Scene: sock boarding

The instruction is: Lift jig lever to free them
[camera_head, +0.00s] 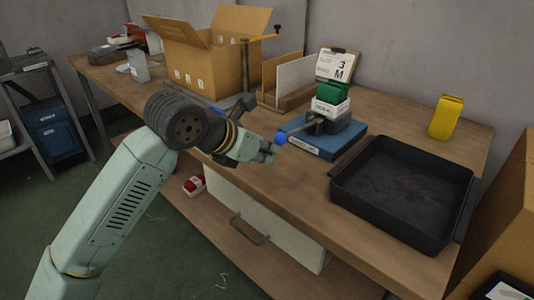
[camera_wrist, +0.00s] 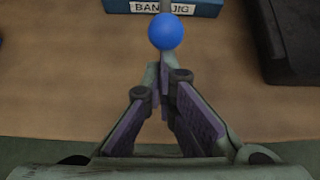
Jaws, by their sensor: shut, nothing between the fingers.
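The jig is a blue base (camera_head: 335,140) with a white label on the bench; its label reads "BAN... JIG" in the wrist view (camera_wrist: 178,8). A dark clamp with a white label and a green bundle (camera_head: 332,91) stands on it. The lever ends in a blue ball knob (camera_head: 280,137) that sticks out toward my gripper (camera_head: 272,155). In the wrist view the knob (camera_wrist: 165,31) is just beyond the fingertips (camera_wrist: 164,72). The fingers are shut and empty, close to the knob; I cannot tell whether they touch it. The lever arm is mostly hidden behind the knob in the wrist view.
An empty black tray (camera_head: 400,190) lies right of the jig, near the front edge. A yellow object (camera_head: 446,117) stands behind it. An open cardboard box (camera_head: 205,60) and a wooden rack (camera_head: 285,85) are at the back left. A clipboard card reads "3 M" (camera_head: 336,66).

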